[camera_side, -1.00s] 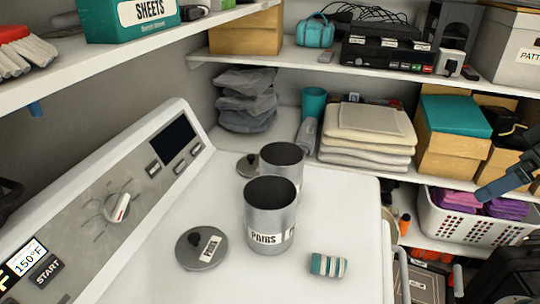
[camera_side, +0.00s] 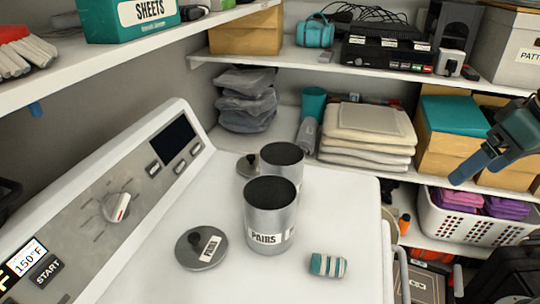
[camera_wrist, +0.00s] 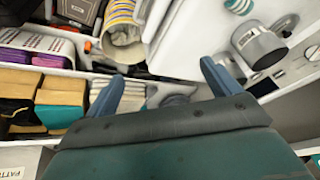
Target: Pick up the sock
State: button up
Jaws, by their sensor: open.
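The sock (camera_side: 327,265) is a small rolled bundle with teal and white stripes. It lies on the white machine top, near its front right edge, to the right of a metal canister (camera_side: 270,217) labelled PAIRS. In the wrist view the sock (camera_wrist: 239,6) shows at the top edge, partly cut off. My gripper (camera_side: 470,172) is at the right of the side view, in front of the shelf and above the white basket, well away from the sock. In the wrist view my gripper (camera_wrist: 160,82) has its two blue fingers spread wide with nothing between them.
A canister lid (camera_side: 201,248) lies left of the PAIRS canister, and a second canister (camera_side: 282,164) stands behind it. A white basket (camera_side: 470,232) of purple cloth sits on the lower right shelf. Folded towels (camera_side: 366,138) lie on the shelf behind. The machine top around the sock is clear.

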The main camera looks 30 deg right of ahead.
jog(key=w+a+m+g, duration=0.3)
jog(key=w+a, duration=0.4)
jog(key=a, duration=0.3)
jog(key=m+g, duration=0.2)
jog(key=m, duration=0.2)
send_over(330, 257)
notch_tip(330, 257, down, 4)
jog(key=shift+r+h, duration=0.2)
jog(key=shift+h, duration=0.1)
jog(key=shift+f, duration=4.3)
jog(key=shift+f, duration=0.1)
jog(key=shift+f, duration=2.5)
jog(key=shift+c, duration=0.4)
jog(key=c, duration=1)
